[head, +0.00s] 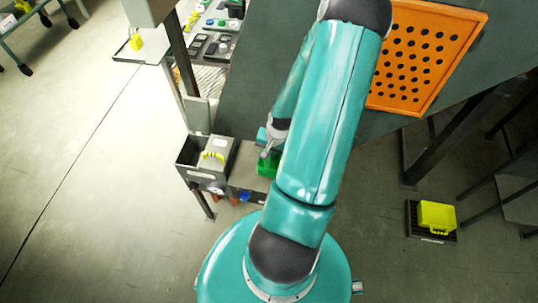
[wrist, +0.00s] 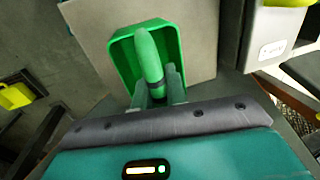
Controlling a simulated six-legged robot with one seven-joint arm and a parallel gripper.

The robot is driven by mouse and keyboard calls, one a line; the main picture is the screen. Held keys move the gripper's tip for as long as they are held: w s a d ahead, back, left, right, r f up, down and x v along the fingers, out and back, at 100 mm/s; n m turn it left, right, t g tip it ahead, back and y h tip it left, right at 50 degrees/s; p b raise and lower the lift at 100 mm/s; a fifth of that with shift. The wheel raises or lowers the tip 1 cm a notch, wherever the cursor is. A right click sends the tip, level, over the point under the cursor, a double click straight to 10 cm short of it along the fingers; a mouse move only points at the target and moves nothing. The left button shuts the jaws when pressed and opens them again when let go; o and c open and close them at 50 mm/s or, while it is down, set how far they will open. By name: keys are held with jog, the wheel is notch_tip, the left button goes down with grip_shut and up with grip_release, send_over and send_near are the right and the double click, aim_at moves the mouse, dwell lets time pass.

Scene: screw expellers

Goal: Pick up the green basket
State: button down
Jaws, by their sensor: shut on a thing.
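The green basket (wrist: 125,52) shows in the upper middle of the wrist view, with a thick green handle running down its centre. My gripper (wrist: 158,88) is shut on this handle, with a finger on either side of it. The basket is over a flat grey-beige surface (wrist: 200,45); I cannot tell whether it touches it. In the head view only a small part of the green basket (head: 267,166) shows beside my arm, which hides the rest.
An orange perforated panel (head: 425,60) is at upper right. A yellow case (head: 437,217) sits on a dark base on the floor at right. Open floor lies at left.

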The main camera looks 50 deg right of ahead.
jog(key=s+a+r, duration=0.2)
jog(key=s+r, duration=0.9)
jog(key=s, duration=0.2)
jog(key=shift+s+a+r, duration=0.15)
jog(key=shift+s+a, duration=0.15)
jog(key=shift+a, duration=0.1)
